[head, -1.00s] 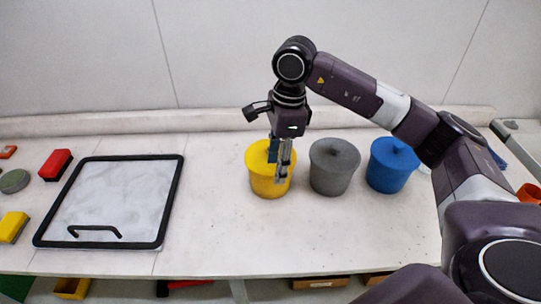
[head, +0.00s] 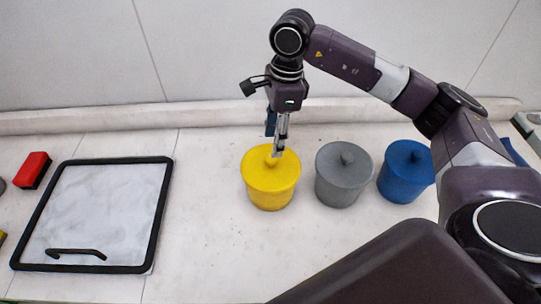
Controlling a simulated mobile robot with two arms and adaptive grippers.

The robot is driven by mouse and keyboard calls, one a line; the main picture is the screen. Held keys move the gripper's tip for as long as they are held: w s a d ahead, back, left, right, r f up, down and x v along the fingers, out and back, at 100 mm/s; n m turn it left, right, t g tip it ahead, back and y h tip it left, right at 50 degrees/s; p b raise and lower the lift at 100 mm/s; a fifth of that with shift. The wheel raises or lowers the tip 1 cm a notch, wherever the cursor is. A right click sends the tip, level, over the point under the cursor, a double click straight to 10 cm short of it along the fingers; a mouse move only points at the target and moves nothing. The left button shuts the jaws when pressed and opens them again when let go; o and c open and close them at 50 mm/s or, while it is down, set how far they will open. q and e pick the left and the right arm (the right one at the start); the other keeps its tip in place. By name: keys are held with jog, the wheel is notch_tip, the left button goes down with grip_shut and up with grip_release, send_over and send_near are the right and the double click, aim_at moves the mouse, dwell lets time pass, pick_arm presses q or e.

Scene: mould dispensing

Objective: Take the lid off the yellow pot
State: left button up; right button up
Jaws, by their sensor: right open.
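The yellow pot (head: 270,186) stands upright on the table, left of the other two pots. Its yellow lid (head: 257,160) sits on top, with a small knob in the middle. My right gripper (head: 277,152) points down at the lid's knob from above and behind. Its jaws are open, and its fingertips are at or just above the knob; I cannot tell whether they touch it. The fingers partly hide the lid's far side. My left gripper is not in view.
A grey lidded pot (head: 343,184) and a blue lidded pot (head: 405,180) stand to the right. The table (head: 215,250) in front of the yellow pot is clear.

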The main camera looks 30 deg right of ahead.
aim_at(271, 163)
jog(key=shift+s+a+f+p, duration=0.5)
jog(key=shift+s+f+p, duration=0.2)
jog(key=shift+f+p, duration=0.25)
jog(key=f, duration=0.1)
jog(key=f+p, duration=0.1)
jog(key=f, duration=0.1)
jog(key=shift+w+f, duration=0.3)
jog(key=shift+w, duration=0.1)
jog(key=shift+f, duration=0.2)
jog(key=shift+s, duration=0.1)
jog(key=c, duration=0.9)
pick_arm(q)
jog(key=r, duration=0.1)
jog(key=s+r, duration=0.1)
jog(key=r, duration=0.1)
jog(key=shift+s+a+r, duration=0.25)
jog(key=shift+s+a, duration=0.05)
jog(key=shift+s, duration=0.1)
pick_arm(e)
grip_shut()
